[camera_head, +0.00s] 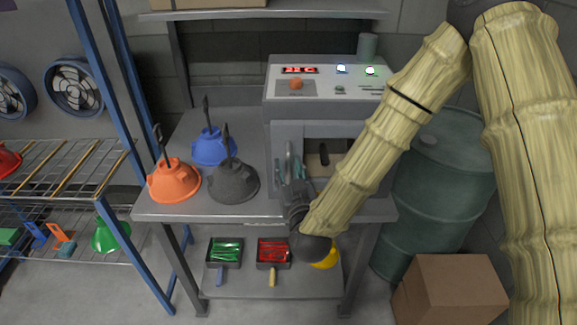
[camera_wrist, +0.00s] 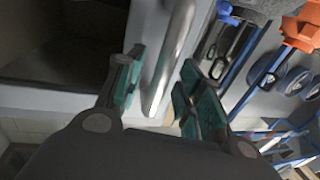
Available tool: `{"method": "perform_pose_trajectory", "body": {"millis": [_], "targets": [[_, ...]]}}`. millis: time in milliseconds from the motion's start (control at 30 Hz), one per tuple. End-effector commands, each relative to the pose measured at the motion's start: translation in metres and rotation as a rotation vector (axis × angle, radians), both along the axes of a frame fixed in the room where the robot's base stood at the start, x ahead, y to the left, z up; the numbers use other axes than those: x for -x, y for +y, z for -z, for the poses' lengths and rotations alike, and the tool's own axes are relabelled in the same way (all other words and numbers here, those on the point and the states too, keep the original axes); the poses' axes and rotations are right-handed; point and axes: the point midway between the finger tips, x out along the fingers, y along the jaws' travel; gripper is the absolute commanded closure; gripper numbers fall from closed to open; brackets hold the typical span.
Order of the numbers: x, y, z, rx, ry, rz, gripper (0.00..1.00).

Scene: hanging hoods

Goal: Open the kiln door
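The kiln (camera_head: 325,85) is a grey box with a light control panel, on the right of the metal table. Its door handle (camera_head: 290,158) is an upright silver bar at the left of the front; the bar also shows in the wrist view (camera_wrist: 172,50). My gripper (camera_head: 291,172) is at the handle. In the wrist view my gripper (camera_wrist: 163,62) is open, with one teal-padded finger on each side of the bar and gaps showing. A dark area (camera_wrist: 65,40) of the front lies left of the bar. My arm hides part of the kiln's right side.
Orange (camera_head: 173,182), blue (camera_head: 212,148) and dark grey (camera_head: 233,183) hoods stand on the table (camera_head: 170,210) left of the kiln. A green barrel (camera_head: 440,170) and a cardboard box (camera_head: 450,290) stand at the right. A wire rack (camera_head: 60,180) is at the left.

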Motion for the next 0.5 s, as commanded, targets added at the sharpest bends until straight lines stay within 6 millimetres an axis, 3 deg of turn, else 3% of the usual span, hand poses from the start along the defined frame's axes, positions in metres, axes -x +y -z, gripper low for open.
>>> {"method": "perform_pose_trajectory", "body": {"millis": [367, 400, 500], "targets": [[-0.0063, 0.0011, 0.0004, 0.000, 0.000, 0.001, 0.63], [-0.0063, 0.0011, 0.0003, 0.000, 0.000, 0.000, 0.65], [-0.0062, 0.0010, 0.0003, 0.000, 0.000, 0.001, 0.83]]}}
